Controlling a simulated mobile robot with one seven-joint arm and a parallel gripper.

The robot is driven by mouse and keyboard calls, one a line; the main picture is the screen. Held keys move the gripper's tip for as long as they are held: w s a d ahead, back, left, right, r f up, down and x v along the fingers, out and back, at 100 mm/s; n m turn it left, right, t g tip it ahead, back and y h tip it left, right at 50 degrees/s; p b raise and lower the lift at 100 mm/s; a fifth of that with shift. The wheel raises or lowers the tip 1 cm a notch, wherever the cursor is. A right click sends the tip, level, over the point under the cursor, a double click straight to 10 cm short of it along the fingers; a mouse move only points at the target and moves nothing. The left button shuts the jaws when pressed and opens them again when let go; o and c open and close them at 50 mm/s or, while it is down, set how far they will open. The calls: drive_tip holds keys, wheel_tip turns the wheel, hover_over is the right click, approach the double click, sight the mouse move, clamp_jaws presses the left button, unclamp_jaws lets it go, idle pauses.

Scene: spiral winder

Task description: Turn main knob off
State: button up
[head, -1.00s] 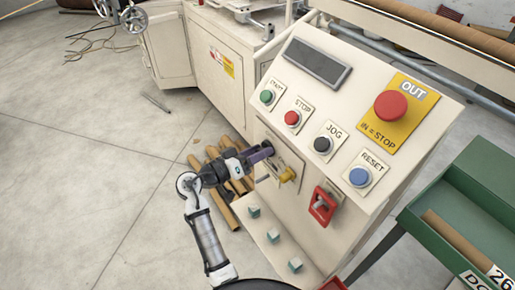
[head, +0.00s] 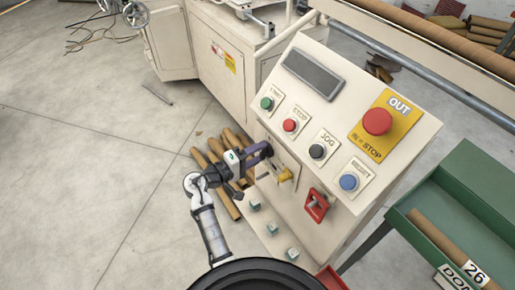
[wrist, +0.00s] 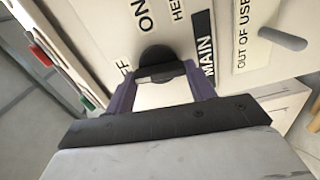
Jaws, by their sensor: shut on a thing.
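The main knob (wrist: 158,58) is a round black knob in the wrist view, next to a black MAIN label (wrist: 205,45). My gripper (wrist: 160,76) has purple fingers at both sides of the knob and is shut on it. The exact pointer direction of the knob cannot be told. In the head view my gripper (head: 262,151) reaches the lower front of the cream console (head: 290,215); the knob is hidden there.
A yellow handle (head: 285,175) and a red switch (head: 317,206) sit right of my gripper. Several push buttons and a big red stop button (head: 377,122) are above. A green cart (head: 480,185) stands right. Cardboard tubes (head: 226,203) lie behind my arm. Floor at left is open.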

drive_tip(key=shift+n+p, duration=0.35)
drive_tip(key=shift+n, duration=0.15)
drive_tip(key=o, duration=1)
drive_tip(key=b+v, duration=0.3)
drive_tip(key=v, duration=1.1)
drive_tip(key=shift+b, duration=0.3)
